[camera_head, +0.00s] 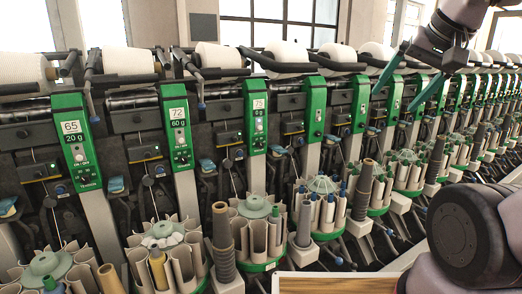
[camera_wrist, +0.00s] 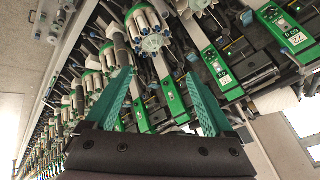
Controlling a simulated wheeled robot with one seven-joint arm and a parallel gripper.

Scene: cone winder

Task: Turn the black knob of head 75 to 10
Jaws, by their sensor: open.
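Head 75 has a green panel (camera_head: 258,118) near the middle of the head view. Its label seems to read 75, and the print below is too small to read. Its black knob (camera_head: 259,143) sits low on the panel, and its setting cannot be read. In the wrist view a green panel (camera_wrist: 215,65) beside the one marked 72 appears to be head 75, seen upside down. My gripper (camera_head: 397,100) has two green fingers. It is open and empty, raised at the upper right, well away from that knob. Its fingers also show in the wrist view (camera_wrist: 160,76).
White yarn cones (camera_head: 288,54) lie along the top. Bobbin magazines (camera_head: 265,226) and grey posts (camera_head: 222,240) stick out below the panels. A wood-topped surface (camera_head: 335,284) lies in front.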

